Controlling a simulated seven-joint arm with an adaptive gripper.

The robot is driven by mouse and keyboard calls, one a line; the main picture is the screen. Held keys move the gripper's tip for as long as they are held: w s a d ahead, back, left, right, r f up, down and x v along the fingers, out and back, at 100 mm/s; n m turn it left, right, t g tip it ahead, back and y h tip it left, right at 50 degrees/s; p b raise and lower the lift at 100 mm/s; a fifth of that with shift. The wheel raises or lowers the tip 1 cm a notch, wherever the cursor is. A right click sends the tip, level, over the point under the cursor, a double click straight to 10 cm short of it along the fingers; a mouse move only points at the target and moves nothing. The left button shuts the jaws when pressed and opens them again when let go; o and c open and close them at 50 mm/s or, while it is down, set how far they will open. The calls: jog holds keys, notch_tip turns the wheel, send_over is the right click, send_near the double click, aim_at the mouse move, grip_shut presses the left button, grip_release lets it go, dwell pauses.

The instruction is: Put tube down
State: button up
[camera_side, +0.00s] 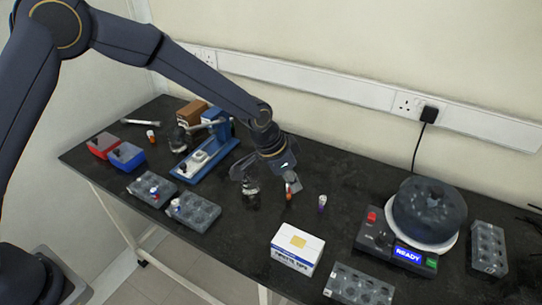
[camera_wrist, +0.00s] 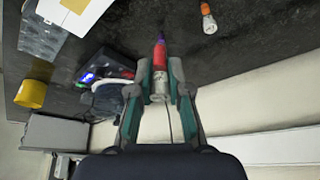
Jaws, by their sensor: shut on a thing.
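In the wrist view the tube (camera_wrist: 160,55) sits between the green-edged fingers (camera_wrist: 160,85), with a purple-blue far end and a pale end toward my palm. I cannot tell whether its lower end touches the bench.
A white box (camera_side: 298,248), a grey rack (camera_side: 358,287) and a centrifuge (camera_side: 428,212) lie further right. Grey racks (camera_side: 194,211) are left. An orange-and-white tube (camera_wrist: 208,18) shows in the wrist view.

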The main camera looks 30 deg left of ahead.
jog(key=s+d+m+g+h, duration=0.1)
jog(key=s+d+m, duration=0.3)
jog(key=d, duration=0.4)
jog(key=w+d+f, duration=0.1)
jog(key=w+f, duration=0.1)
jog(key=w, duration=0.1)
jog(key=w+d+f, duration=0.2)
jog(key=w+f, duration=0.1)
jog(key=w, duration=0.1)
jog(key=w+d+f, duration=0.2)
jog(key=w+f, duration=0.1)
jog(key=shift+w+d, duration=0.25)
jog(key=shift+w, duration=0.1)
jog(key=shift+w+d+f, duration=0.35)
jog(key=shift+w+f, duration=0.15)
jog(key=shift+f, duration=1.65)
jog(key=shift+f, duration=0.15)
jog(key=o, duration=0.7)
